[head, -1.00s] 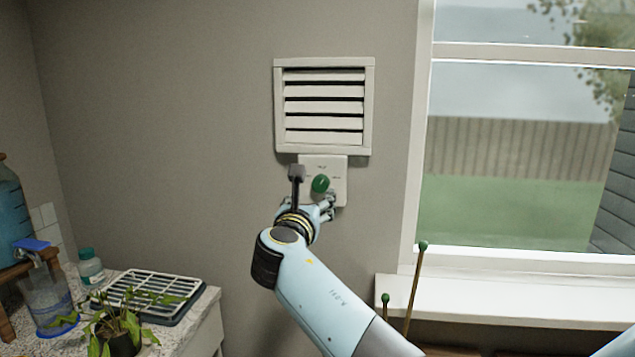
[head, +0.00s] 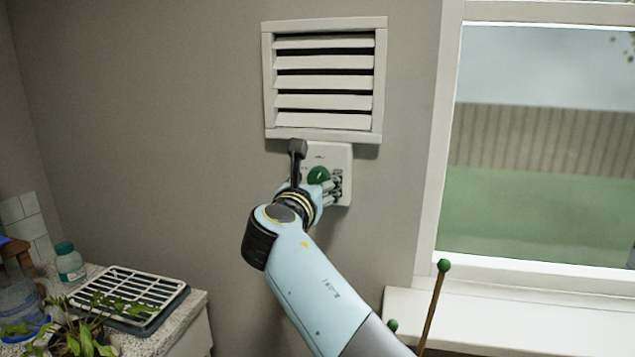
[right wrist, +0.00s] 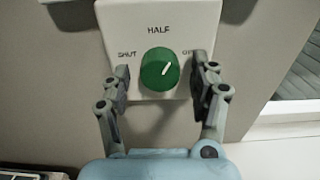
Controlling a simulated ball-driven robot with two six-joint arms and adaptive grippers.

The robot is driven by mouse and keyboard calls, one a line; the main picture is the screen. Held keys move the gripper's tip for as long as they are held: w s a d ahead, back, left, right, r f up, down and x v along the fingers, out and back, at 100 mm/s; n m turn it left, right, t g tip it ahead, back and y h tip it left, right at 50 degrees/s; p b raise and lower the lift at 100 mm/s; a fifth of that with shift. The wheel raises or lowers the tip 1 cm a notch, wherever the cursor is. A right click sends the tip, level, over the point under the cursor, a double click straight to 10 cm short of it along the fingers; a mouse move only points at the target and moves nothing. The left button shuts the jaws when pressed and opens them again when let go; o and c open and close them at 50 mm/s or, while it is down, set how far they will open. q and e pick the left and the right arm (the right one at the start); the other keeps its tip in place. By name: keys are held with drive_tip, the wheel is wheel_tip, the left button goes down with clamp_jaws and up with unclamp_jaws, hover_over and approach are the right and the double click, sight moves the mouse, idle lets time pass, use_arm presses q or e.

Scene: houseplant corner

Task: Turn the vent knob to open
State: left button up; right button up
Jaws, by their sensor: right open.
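The vent knob (head: 319,175) is round and green, on a white control plate (head: 341,160) below the wall vent (head: 323,80). In the right wrist view the knob (right wrist: 160,70) shows a white mark pointing up and right, between HALF at the top and the partly hidden right-hand label. SHUT is on the left. My right gripper (right wrist: 162,78) is open, with one finger on each side of the knob. Gaps seem to show between fingers and knob; contact is unclear. The vent's slats have dark gaps between them. My left gripper is out of view.
A window (head: 545,140) with a white sill (head: 480,318) is at the right. Green-tipped stakes (head: 434,300) stand in front of the sill. At lower left a counter holds a drying rack (head: 130,297), a teal-lidded jar (head: 69,265) and a leafy plant (head: 80,340).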

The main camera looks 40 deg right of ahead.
drive_tip(key=shift+c, duration=1.2)
drive_tip(key=c, duration=0.9)
drive_tip(key=shift+m, duration=0.3)
drive_tip(key=m+b, duration=0.1)
drive_tip(key=m, duration=0.1)
drive_tip(key=shift+f+m, duration=0.1)
drive_tip(key=shift+m, duration=0.2)
drive_tip(key=m+b, duration=0.2)
drive_tip(key=m, duration=0.2)
drive_tip(key=shift+m+b, duration=0.3)
drive_tip(key=shift+a, duration=0.1)
